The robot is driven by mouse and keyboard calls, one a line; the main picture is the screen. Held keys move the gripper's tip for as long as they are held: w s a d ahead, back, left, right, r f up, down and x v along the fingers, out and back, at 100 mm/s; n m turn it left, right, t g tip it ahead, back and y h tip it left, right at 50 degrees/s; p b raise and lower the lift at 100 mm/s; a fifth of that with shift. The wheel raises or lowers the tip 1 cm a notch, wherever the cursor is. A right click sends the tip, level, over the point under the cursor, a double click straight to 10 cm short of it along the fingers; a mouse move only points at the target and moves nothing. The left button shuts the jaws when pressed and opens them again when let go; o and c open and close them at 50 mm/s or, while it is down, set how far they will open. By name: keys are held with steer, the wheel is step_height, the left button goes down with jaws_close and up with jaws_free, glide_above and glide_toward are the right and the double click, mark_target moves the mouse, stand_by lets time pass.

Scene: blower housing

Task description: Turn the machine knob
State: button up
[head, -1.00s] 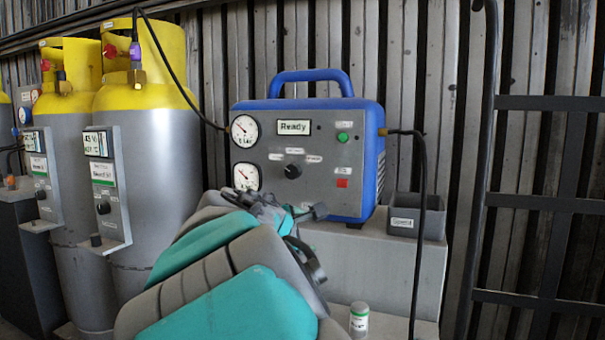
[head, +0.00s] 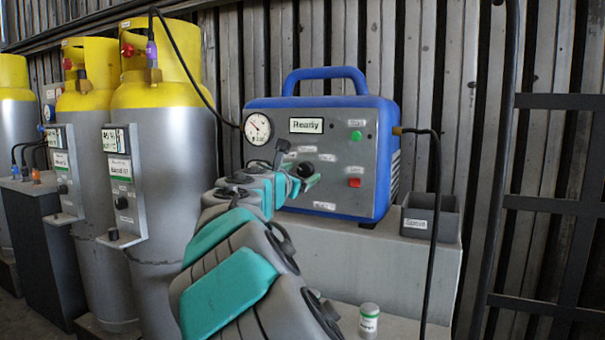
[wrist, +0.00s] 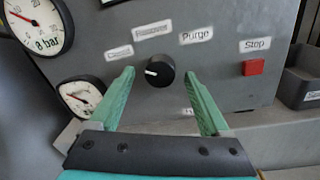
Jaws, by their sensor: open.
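The machine is a blue box (head: 386,108) with a grey front panel, a display reading "Ready", a green button, a red button and gauges. Its black knob (head: 308,168) is on the panel and also shows in the wrist view (wrist: 160,72), its white mark pointing left. Labels including "Purge" and "Stop" are around and beside it. My gripper (wrist: 158,90) is open, with one green finger on each side of the knob in the picture. Whether the fingers reach the knob's depth I cannot tell; neither visibly touches it. In the head view my arm hides the lower gauge.
Yellow-topped grey cylinders (head: 165,150) with control boxes stand at the left. A grey bin (head: 428,216) sits right of the machine on a pale block. A black hose (head: 437,200) hangs at the right. A small jar (head: 368,318) stands below.

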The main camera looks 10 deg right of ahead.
steer(key=shift+w+d, duration=0.35)
steer(key=shift+w, duration=0.1)
jaws_close()
stand_by(0.5)
